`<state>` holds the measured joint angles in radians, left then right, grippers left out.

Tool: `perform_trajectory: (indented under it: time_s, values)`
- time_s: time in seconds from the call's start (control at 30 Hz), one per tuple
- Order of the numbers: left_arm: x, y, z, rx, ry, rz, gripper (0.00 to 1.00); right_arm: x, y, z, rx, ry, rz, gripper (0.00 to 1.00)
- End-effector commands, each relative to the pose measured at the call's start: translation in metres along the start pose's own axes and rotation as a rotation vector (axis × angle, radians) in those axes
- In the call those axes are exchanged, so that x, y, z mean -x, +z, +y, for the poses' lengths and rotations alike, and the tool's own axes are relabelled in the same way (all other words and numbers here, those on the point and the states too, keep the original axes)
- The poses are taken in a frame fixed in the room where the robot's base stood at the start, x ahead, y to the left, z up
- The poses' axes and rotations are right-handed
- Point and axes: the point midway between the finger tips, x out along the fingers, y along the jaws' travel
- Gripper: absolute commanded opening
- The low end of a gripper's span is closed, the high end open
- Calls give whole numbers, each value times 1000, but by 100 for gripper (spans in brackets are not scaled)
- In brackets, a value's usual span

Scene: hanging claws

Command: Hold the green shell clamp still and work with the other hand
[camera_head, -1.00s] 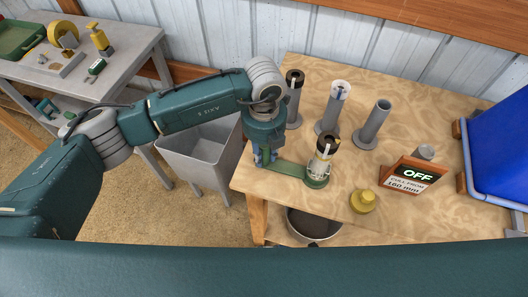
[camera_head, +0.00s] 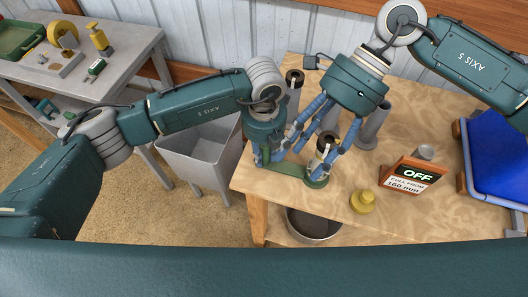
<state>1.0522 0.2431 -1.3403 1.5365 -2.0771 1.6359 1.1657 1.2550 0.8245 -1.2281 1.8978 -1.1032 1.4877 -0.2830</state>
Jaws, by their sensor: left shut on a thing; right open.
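The green shell clamp (camera_head: 291,170) is a flat green bar with a round cup (camera_head: 317,181) at its right end, low over the wooden table. My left gripper (camera_head: 268,161) is shut on the clamp's left end. My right gripper (camera_head: 315,149) is open, pointing down from above, with its blue fingers spread on either side of the cylinder's upper part. I cannot tell whether they touch it.
A dark-topped tube (camera_head: 294,84) and a grey tube (camera_head: 377,118) stand behind, partly covered by my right gripper.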

Motion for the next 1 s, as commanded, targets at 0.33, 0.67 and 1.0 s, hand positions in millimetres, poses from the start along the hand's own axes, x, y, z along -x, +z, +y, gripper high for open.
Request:
perform_trajectory:
  time_s: [0.33, 0.67, 1.0]
  values:
    - [0, 0, 0, -1, 1, 1, 0, 63, -31, -52, 203, -463, 437, 58]
    - [0, 0, 0, -1, 0, 1, 0, 47, -46, -68, 228, -486, 484, 58]
    - [0, 0, 0, -1, 0, 0, 0, 18, -60, -87, 227, -487, 481, 58]
